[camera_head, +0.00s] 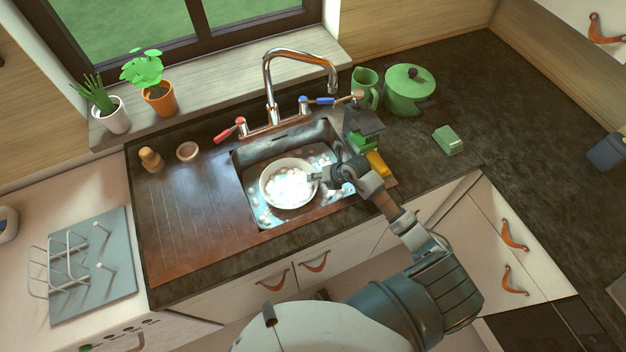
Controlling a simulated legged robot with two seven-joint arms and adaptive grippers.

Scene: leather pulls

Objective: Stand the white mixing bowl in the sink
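The white mixing bowl (267,197) is inside the sink (246,165), toward its left and middle part. Bright white suds show within the bowl, and more suds and water lie around it in the sink. The bowl looks upright or nearly so. My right gripper (321,177) reaches in from the right, with its fingertips at the bowl's right rim. I cannot tell whether the fingers pinch the rim or only sit beside it. My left gripper is not in view.
A chrome faucet (268,88) with red and blue handles stands behind the sink. A dark caddy (362,124), a yellow sponge (378,163), a green jug (365,88) and a green pot (405,95) are to the right.

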